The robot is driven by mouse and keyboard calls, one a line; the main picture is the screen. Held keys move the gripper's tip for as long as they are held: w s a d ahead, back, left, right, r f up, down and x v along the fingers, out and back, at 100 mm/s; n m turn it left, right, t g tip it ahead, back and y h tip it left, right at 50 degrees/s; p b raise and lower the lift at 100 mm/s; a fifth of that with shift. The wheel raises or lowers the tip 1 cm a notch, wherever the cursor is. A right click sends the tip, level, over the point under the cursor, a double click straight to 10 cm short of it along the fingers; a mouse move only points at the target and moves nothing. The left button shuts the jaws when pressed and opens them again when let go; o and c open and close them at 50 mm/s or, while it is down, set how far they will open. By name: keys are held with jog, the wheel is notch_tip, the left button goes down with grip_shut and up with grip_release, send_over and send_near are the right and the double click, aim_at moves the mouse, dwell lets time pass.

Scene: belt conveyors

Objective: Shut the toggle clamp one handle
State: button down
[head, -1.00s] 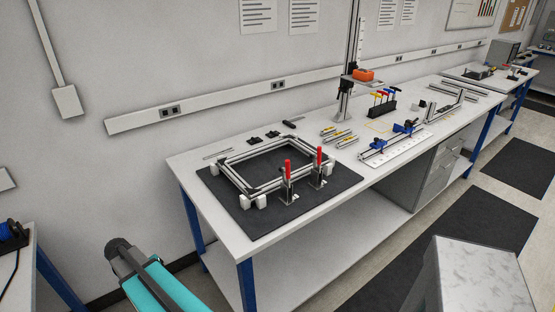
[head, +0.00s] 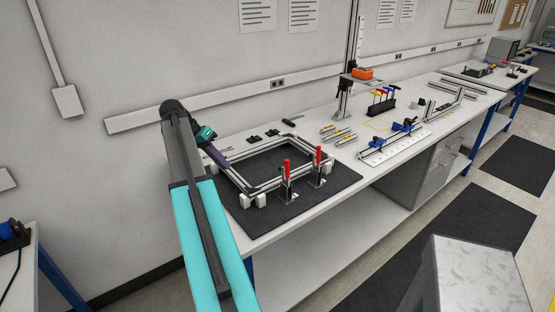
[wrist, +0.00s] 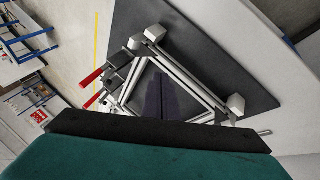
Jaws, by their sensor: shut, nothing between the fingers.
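Two toggle clamps with red handles stand at the near side of an aluminium frame (head: 240,187) on the bench. The handles of the nearer-left clamp (head: 287,166) and the right clamp (head: 318,154) both point up; nothing marks which is clamp one. In the wrist view the red handles (wrist: 91,78) and (wrist: 91,101) show at the left. My gripper (head: 222,165) is over the frame's left side, apart from both clamps. Its dark fingers (wrist: 160,85) are together and empty in the wrist view, pointing at the frame.
A dark mat (head: 265,225) lies under the frame, with white corner blocks (head: 245,201). Small black parts (head: 270,133) lie behind it. Yellow-marked parts (head: 338,134) and a rail with blue clamps (head: 390,143) are to the right. Bare mat lies in front of the clamps.

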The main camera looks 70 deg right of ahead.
jog(key=s+d+r+m+g+y, duration=0.1)
jog(key=s+d+r+m, duration=0.3)
jog(key=s+d+r, duration=0.2)
notch_tip(320, 180, up, 3)
jog(key=s, duration=0.2)
jog(key=shift+s+d+f, duration=0.2)
jog(key=shift+s+d, duration=0.05)
jog(key=shift+s, duration=0.15)
jog(key=shift+s+f, duration=0.1)
jog(key=shift+f, duration=0.05)
jog(key=p, duration=0.6)
send_near(287, 171)
jog(key=shift+s+d+f, duration=0.85)
jog(key=shift+d+f, duration=0.6)
jog(key=shift+f, duration=0.95)
